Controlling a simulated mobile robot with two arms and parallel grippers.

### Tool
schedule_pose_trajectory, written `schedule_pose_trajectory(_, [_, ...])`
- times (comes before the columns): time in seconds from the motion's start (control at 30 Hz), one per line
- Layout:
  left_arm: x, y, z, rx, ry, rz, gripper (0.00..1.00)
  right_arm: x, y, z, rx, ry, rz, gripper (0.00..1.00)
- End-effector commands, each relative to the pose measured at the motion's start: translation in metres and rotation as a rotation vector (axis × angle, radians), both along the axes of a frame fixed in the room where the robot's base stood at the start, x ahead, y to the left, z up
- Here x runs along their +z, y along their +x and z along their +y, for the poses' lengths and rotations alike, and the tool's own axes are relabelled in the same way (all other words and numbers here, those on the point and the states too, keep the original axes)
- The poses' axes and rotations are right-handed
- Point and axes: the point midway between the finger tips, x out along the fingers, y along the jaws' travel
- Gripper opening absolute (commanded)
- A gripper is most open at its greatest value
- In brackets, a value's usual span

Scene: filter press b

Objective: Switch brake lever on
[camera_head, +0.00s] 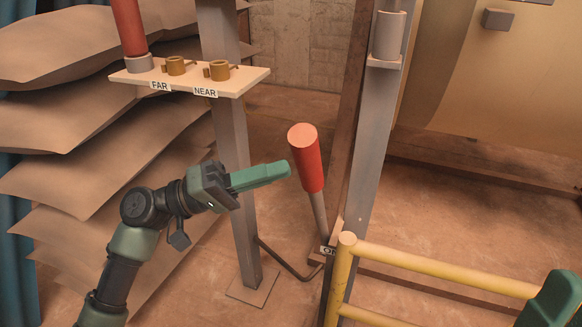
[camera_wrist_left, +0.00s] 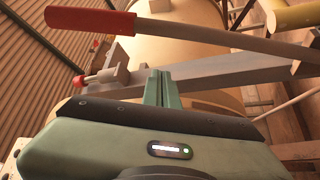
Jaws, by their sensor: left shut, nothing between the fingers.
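The brake lever is a grey rod with a thick red grip (camera_head: 306,158), leaning up and left from its base beside the grey post.
A yellow rail (camera_head: 440,267) stands in front at the right. A shelf (camera_head: 240,82) marked FAR and NEAR, with brass fittings and a red handle (camera_head: 127,25), is on a post at upper left. Stacked brown sheets (camera_head: 70,120) fill the left. A green part of mine shows at lower right.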

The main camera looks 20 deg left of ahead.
Motion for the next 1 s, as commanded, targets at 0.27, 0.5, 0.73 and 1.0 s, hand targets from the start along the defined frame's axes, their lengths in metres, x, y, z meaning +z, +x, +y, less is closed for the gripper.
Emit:
schedule_pose_trajectory(0.27, [-0.01,-0.019,0.04,0.003,0.0,0.001,0.0,0.002,0.0,0.0,0.0,-0.004,0.0,0.36])
schedule_pose_trajectory(0.5, [-0.012,-0.023,0.049,0.003,-0.001,-0.002,0.0,0.003,0.0,0.0,0.0,-0.004,0.0,0.36])
schedule_pose_trajectory(0.73, [-0.012,-0.023,0.049,0.003,-0.001,-0.002,0.0,0.003,0.0,0.0,0.0,-0.003,0.0,0.36])
schedule_pose_trajectory(1.0, [-0.016,-0.023,0.046,0.004,0.01,0.003,0.0,0.002,0.002,0.0,-0.002,-0.005,0.013,0.36])
